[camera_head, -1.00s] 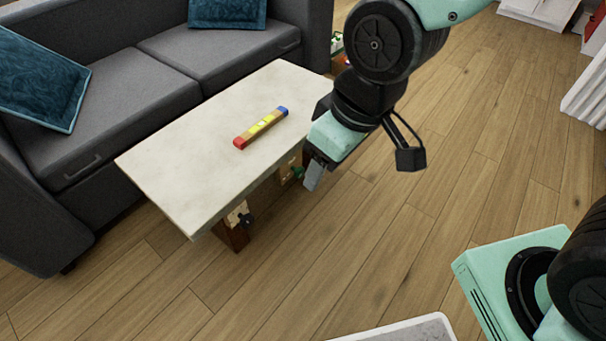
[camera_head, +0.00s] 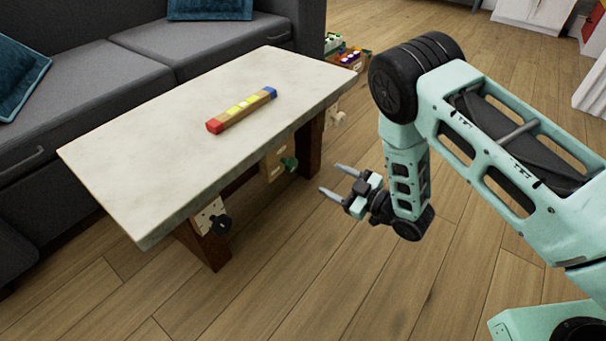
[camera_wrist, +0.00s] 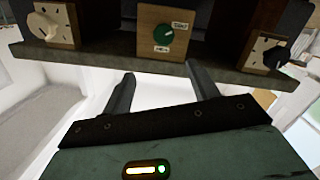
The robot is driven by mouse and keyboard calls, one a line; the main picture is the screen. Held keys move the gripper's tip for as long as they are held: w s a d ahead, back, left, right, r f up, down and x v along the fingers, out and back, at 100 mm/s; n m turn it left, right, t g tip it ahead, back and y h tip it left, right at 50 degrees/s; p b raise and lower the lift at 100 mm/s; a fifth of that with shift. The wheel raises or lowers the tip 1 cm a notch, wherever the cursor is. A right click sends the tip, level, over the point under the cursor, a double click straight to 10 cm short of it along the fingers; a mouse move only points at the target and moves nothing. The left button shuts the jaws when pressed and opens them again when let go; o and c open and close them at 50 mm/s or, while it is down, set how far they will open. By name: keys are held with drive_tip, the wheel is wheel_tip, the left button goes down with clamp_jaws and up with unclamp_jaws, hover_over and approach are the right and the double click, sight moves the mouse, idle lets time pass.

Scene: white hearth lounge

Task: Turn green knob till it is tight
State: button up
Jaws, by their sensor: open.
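The green knob (camera_head: 289,164) sits on a wooden block (camera_head: 273,168) under the near long edge of the table. In the wrist view the green knob (camera_wrist: 164,34) is on the same block, between two labels too small to read surely. My gripper (camera_head: 331,179) is open and empty, to the right of the knob and apart from it, fingers pointing toward the table. In the wrist view my gripper (camera_wrist: 158,92) has its two fingers spread below the knob, with nothing between them.
A black knob (camera_head: 220,224) is on a pale plate near the table's front leg. A pale knob (camera_head: 338,119) is at the far end. A striped bar (camera_head: 242,110) lies on the white tabletop (camera_head: 160,140). The grey sofa (camera_head: 60,95) stands behind.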

sight(294, 167)
drive_tip(key=shift+n+y, duration=0.3)
drive_tip(key=shift+y, duration=0.3)
drive_tip(key=f+b+x, duration=0.1)
drive_tip(key=b+x, duration=0.1)
drive_tip(key=x, duration=0.2)
drive_tip(key=f+b+x, duration=0.1)
drive_tip(key=b+x, duration=0.2)
drive_tip(key=x, duration=0.2)
drive_tip(key=f+b+x, duration=0.1)
drive_tip(key=b+x, duration=0.2)
drive_tip(key=x, duration=0.1)
drive_tip(key=shift+w+a, duration=0.25)
drive_tip(key=shift+w+a+r, duration=0.2)
drive_tip(key=shift+w+a, duration=0.2)
drive_tip(key=shift+a, duration=0.05)
drive_tip(key=c, duration=1)
